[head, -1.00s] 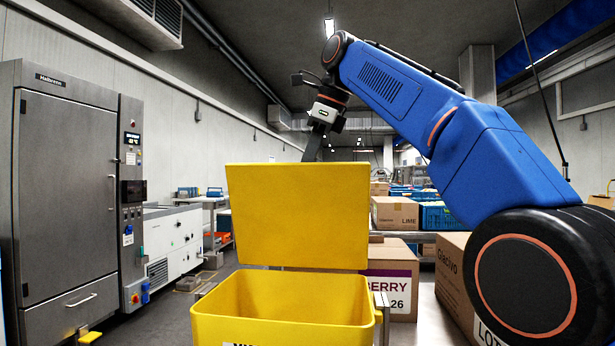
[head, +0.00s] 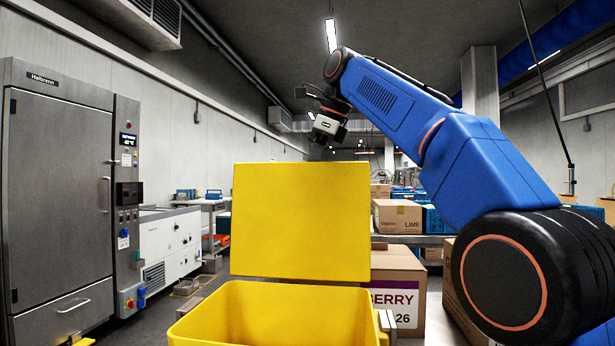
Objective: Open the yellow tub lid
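The yellow tub (head: 215,325) stands at the bottom centre, its near side cut off by the frame's lower edge. Its yellow lid (head: 301,220) stands raised, roughly upright, at the tub's far side, and the tub's mouth is uncovered. My blue arm reaches in from the right. My gripper (head: 316,150) hangs pointing down behind the lid's top edge. Its fingers are dark and mostly hidden by the lid, so I cannot tell whether they touch it or are open.
A berry carton (head: 402,280) stands just right of and behind the tub. Another carton marked lime (head: 398,216) sits on a bench farther back. A tall steel cabinet (head: 62,200) and a white machine (head: 168,243) line the left wall. Floor shows between them and the tub.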

